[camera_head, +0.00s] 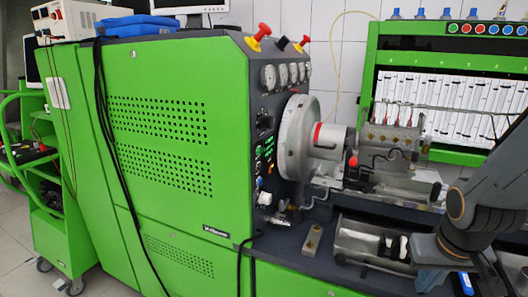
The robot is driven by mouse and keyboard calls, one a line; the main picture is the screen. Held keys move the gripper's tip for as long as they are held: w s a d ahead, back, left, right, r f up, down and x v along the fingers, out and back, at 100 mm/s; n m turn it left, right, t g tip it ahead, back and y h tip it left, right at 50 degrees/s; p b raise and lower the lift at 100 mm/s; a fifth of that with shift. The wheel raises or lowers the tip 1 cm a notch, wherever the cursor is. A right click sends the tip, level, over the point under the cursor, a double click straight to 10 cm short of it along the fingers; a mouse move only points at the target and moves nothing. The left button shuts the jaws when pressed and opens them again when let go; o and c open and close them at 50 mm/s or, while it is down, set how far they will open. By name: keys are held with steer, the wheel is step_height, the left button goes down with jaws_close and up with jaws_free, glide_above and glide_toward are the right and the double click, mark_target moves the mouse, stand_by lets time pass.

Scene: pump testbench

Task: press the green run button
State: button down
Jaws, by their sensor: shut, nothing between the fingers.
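The dark control face of the green test bench (185,110) carries a small panel with green lit spots (269,146) and small buttons, left of the round metal chuck (294,138). A green button (453,28) also sits at the left end of a button row on the rear cabinet. The parts are too small to tell which one is the run button. My gripper (345,259) is low on the right, over the bench's front bed, well right of and below the panel. It appears shut and empty; its fingers are small and hard to make out.
The chuck and the metal pump assembly (390,140) stick out right of the panel. A small metal block (312,240) stands on the bench ledge. Black cables (105,130) hang down the green side. A green trolley (50,200) stands at left.

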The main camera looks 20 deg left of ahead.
mark_target(260, 151)
steer(key=w+a+r+n+t+y, duration=0.2)
steer(key=w+a+r+n+t, duration=0.15)
steer(key=w+a, duration=0.35)
steer(key=w+a+r+n+t+y, duration=0.1)
steer(key=w+a+r+n+t, duration=0.2)
steer(key=w+a, duration=0.45)
steer(key=w+a+r+n+y, duration=0.1)
steer(key=a+r+n+y, duration=0.1)
steer(key=a+r, duration=0.3)
steer(key=w+a+r+n+y+p, duration=0.1)
steer(key=a+r+n+y, duration=0.2)
steer(key=a, duration=0.7)
step_height(260, 151, up, 2)
steer(key=shift+w+a+n+y, duration=0.3)
steer(key=shift+a+n+y, duration=0.1)
steer(key=shift+y, duration=0.6)
steer(key=shift+t, duration=0.35)
steer(key=a+b, duration=0.1)
steer(key=a, duration=0.7)
steer(key=shift+w+a, duration=0.35)
steer(key=shift+a+b, duration=0.1)
steer(key=shift+b, duration=0.2)
steer(key=shift+a, duration=0.35)
